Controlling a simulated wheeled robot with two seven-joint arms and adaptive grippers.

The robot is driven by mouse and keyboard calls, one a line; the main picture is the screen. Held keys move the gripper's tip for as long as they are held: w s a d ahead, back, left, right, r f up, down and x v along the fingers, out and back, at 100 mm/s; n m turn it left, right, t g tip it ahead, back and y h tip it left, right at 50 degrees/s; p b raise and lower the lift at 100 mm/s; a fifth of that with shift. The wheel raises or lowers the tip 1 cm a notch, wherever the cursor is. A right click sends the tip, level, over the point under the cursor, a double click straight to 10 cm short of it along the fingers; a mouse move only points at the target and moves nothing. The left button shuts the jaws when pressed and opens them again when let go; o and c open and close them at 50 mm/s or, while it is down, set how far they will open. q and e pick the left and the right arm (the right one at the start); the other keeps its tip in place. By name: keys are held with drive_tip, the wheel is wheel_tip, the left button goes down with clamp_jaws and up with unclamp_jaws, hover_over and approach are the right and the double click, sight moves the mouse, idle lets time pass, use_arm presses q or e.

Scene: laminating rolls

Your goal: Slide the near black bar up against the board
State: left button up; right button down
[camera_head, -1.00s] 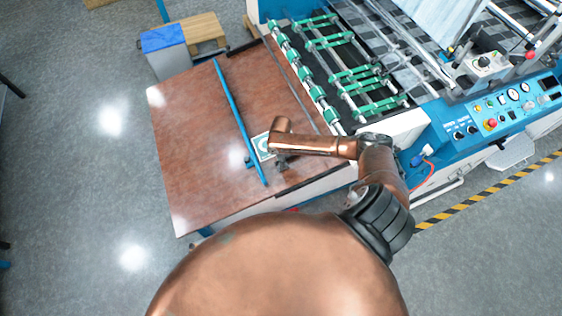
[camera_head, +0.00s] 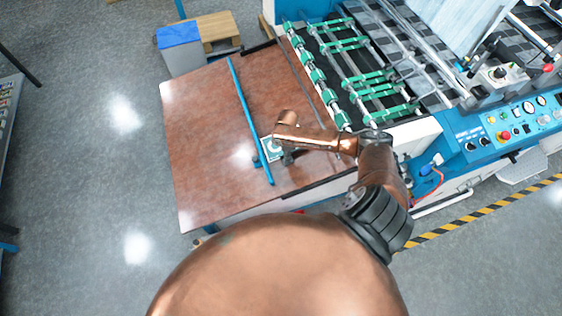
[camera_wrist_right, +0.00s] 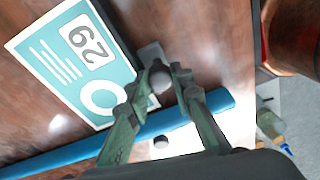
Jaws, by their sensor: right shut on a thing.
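The near black bar (camera_head: 318,183) lies along the near right edge of the reddish-brown board (camera_head: 205,150) in the head view. My right gripper (camera_head: 287,158) is low over the board, left of and beyond that bar, beside a teal-and-white card. In the right wrist view my right gripper (camera_wrist_right: 168,78) has its two fingers around a small grey knob (camera_wrist_right: 160,82). My right arm hides part of the area around the gripper in the head view. My left gripper is not in view.
A long blue bar (camera_head: 245,105) crosses the board. Another dark bar (camera_head: 258,47) is at the board's far edge. The roller machine (camera_head: 375,75) stands to the right. The board's left part is clear.

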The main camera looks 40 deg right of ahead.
drive_tip(key=shift+w, duration=0.15)
drive_tip(key=c, duration=2.1)
unclamp_jaws()
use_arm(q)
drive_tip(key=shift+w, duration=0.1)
use_arm(e)
drive_tip(key=o, duration=0.4)
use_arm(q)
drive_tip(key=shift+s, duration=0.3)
use_arm(e)
wheel_tip(320, 180, up, 12)
drive_tip(key=shift+f, duration=0.1)
